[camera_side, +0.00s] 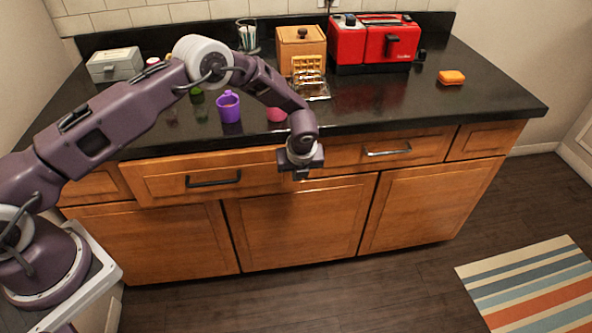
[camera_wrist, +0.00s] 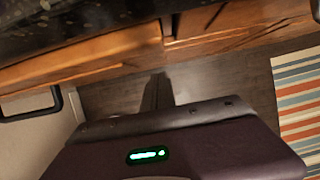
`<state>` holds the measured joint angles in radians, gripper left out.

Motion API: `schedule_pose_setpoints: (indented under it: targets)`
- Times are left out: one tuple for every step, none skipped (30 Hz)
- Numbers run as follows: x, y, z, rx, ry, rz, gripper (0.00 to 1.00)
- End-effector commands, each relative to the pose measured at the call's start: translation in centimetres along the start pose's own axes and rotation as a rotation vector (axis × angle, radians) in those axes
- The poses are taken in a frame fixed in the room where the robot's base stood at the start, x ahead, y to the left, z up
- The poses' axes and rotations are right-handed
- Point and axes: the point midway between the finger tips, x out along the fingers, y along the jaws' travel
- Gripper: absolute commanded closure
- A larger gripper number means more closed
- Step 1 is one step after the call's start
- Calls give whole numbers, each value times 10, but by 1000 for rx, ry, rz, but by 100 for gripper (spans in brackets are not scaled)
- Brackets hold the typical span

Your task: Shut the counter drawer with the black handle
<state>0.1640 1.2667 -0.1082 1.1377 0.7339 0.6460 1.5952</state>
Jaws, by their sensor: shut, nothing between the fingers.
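The drawer with the black handle (camera_side: 205,165) is in the left-middle of the counter front in the side view. Its front appears to stand out somewhat from the cabinet. The black bar handle (camera_side: 213,180) is across its middle and also shows at the left edge of the wrist view (camera_wrist: 58,98). My gripper (camera_side: 301,174) is shut and empty, pointing down by the right end of this drawer, right of the handle. In the wrist view the fingers (camera_wrist: 158,92) show as a dark narrow shape. Whether they touch the drawer front cannot be told.
Another drawer with a silver handle (camera_side: 387,151) is to the right. Cabinet doors (camera_side: 300,225) are below. A striped rug (camera_side: 535,285) lies on the open floor.

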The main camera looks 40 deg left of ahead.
Motion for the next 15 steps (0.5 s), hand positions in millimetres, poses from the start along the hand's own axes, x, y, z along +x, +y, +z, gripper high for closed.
schedule_pose_setpoints:
  targets:
    - [-5, 0, -13, 7, 1, 1, 100]
    - [-9, 0, -22, 9, 1, 1, 100]
    - [-20, -1, -23, 3, -1, -3, 100]
    - [-30, -1, -22, 1, -2, -4, 100]
    - [-39, -1, -21, 0, -2, -3, 100]
    - [-51, -1, -21, 0, -2, -3, 100]
    - [-59, -1, -22, 0, -1, -3, 100]
    - [-67, 0, -22, 0, -1, -2, 100]
    - [-77, -1, -21, -1, -1, -3, 100]
    - [-83, 0, -22, -1, 0, -2, 100]
    - [-89, 0, -22, -1, 0, -2, 100]
    - [-95, 0, -22, -1, 0, -1, 100]
    - [-99, 0, -22, -1, 0, -1, 100]
    - [-102, 0, -22, -1, 0, -1, 100]
    - [-105, 0, -23, 0, 1, 1, 100]
